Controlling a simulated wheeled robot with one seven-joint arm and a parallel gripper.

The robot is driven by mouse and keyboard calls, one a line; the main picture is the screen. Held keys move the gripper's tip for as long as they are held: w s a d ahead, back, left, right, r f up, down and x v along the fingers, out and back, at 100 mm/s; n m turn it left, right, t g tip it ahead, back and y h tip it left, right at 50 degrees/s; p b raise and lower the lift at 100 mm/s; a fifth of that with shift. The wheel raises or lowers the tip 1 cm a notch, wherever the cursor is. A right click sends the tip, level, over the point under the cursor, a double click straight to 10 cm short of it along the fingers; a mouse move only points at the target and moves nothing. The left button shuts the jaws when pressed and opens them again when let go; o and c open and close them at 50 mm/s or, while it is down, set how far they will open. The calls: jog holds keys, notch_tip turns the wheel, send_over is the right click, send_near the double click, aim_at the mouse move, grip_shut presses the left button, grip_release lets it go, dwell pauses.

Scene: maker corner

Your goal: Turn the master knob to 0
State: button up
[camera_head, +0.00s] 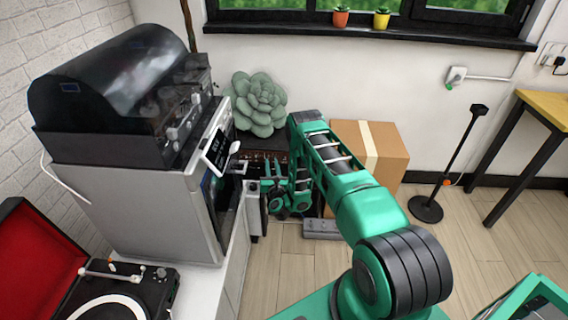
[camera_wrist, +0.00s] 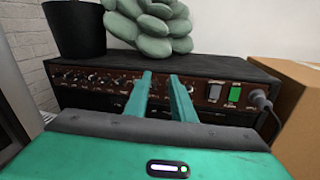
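The amplifier (camera_wrist: 232,70) is a black box with a brown control panel and a row of small knobs (camera_wrist: 95,78). Its labels are too small to read, so I cannot tell which knob is the master. My gripper (camera_wrist: 161,76) points at the panel, with its two green fingers apart and nothing seen between them. The fingers hide part of the panel, and I cannot tell whether they touch a knob. In the head view, my gripper (camera_head: 268,186) is in front of the amplifier (camera_head: 268,158), which is largely hidden by my arm.
A plant (camera_wrist: 150,22) and a black pot (camera_wrist: 75,28) stand on the amplifier. A cardboard box (camera_head: 385,145) stands to the right, and a silver machine (camera_head: 170,200) to the left.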

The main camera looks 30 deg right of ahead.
aim_at(284, 158)
jog(key=s+d+f+m+g+h, duration=0.2)
jog(key=s+f+m+h, duration=0.15)
jog(key=f+m, duration=0.2)
jog(key=shift+y, duration=0.25)
jog(key=x, duration=0.7)
jog(key=d+x, duration=0.1)
jog(key=x, duration=0.2)
jog(key=shift+s+d+f, duration=0.15)
jog(key=shift+s, duration=0.05)
jog(key=shift+n, duration=0.25)
grip_shut()
